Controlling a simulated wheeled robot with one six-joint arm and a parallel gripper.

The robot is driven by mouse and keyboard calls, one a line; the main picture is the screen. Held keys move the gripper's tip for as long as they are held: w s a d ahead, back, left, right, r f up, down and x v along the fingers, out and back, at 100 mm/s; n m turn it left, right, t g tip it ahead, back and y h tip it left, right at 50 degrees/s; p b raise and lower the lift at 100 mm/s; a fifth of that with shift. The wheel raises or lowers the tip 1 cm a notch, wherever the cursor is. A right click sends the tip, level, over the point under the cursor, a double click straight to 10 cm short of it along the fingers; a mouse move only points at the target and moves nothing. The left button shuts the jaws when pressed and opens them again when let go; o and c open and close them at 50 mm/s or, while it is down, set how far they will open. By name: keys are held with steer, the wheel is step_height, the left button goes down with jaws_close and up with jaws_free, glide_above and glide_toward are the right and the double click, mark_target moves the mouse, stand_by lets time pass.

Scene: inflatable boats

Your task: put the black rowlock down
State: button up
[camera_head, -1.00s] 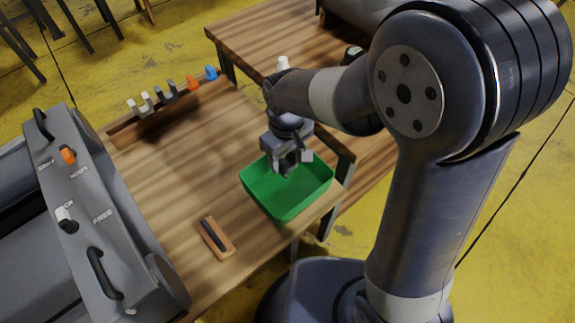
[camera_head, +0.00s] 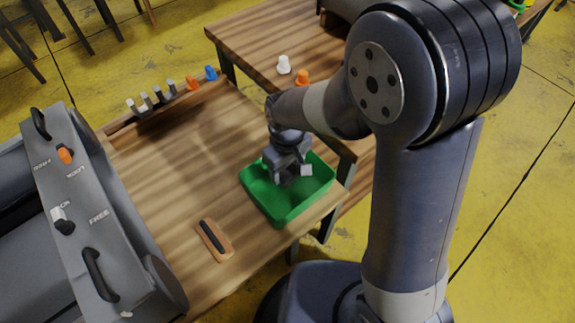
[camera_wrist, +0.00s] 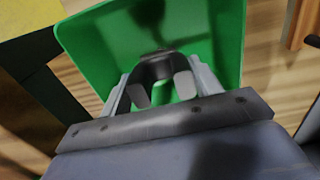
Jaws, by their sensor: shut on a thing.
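The black rowlock (camera_wrist: 155,67) is gripped between the two pale fingers of my gripper (camera_wrist: 157,84) in the wrist view. Its curved dark body shows above the fingertips, with the green tray (camera_wrist: 82,38) behind it. In the head view my gripper (camera_head: 291,172) points down inside the outline of the green tray (camera_head: 283,214), which stands at the right end of the wooden table. The rowlock is mostly hidden there by the gripper. I cannot tell whether it touches the tray floor.
A wooden block with a dark strip (camera_head: 214,240) lies left of the tray. A rack with several grey, orange and blue pieces (camera_head: 165,93) runs along the far edge. A grey panel with handles (camera_head: 80,225) stands at the left. The table's middle (camera_head: 190,165) is clear.

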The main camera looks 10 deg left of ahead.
mark_target(288, 177)
steer(key=o, duration=1)
step_height(288, 177, up, 13)
steer(key=p, duration=0.2)
steer(key=shift+r+p, duration=0.1)
steer(key=shift+p, duration=0.25)
step_height(288, 177, down, 14)
steer(key=b, duration=0.3)
steer(key=shift+r, duration=0.25)
steer(key=shift+r+p, duration=0.45)
steer(key=shift+r, duration=0.05)
